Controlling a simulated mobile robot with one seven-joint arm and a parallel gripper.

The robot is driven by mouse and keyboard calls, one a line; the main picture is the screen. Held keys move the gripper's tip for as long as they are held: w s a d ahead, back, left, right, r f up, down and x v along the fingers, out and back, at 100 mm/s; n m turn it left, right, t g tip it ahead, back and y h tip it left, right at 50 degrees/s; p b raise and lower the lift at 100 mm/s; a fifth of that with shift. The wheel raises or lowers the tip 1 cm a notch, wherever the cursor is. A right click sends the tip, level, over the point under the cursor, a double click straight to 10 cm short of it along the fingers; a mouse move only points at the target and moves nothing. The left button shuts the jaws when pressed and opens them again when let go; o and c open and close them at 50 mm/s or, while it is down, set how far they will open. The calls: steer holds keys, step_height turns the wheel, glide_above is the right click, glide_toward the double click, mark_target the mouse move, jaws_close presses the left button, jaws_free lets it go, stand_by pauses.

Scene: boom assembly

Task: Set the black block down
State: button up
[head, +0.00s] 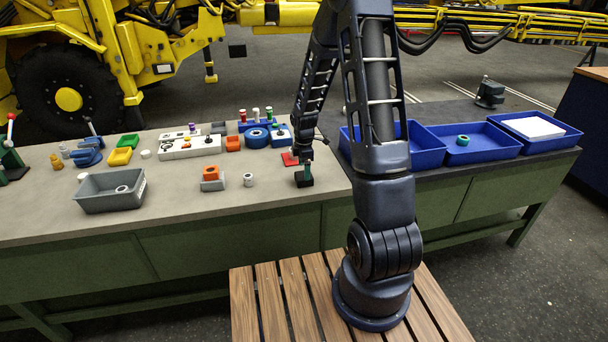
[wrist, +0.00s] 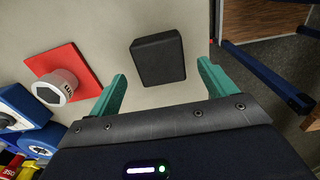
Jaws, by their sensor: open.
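The black block (wrist: 158,58) shows in the wrist view against the pale bench top, just beyond and between my fingertips. In the head view the black block (head: 304,182) is on the bench near its front edge, below my gripper (head: 306,168). In the wrist view my gripper (wrist: 162,72) has its two green fingers spread wide, with a gap on each side of the block. Nothing is held. I cannot tell the exact height of the fingertips above the bench.
An orange-and-grey part (head: 212,183) and a small grey cylinder (head: 249,180) stand left on the bench. Blue bins (head: 468,158) stand right. Bare bench lies around the block.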

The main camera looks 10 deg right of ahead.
steer(key=s+d+r+m+t, duration=0.15)
steer(key=s+r+m, duration=0.35)
steer(key=r, duration=0.7)
steer(key=s+d+r+m+t, duration=0.15)
steer(key=s+r+m, duration=0.4)
steer(key=r, duration=0.75)
steer(key=s+d+r+m, duration=0.1)
steer(key=s+r+m, duration=0.2)
steer(key=s, duration=0.6)
steer(key=s+d+r+m+t, duration=0.1)
steer(key=s+r+m, duration=0.3)
steer(key=s, duration=0.6)
steer(key=shift+t, duration=0.3)
steer(key=shift+m, duration=0.25)
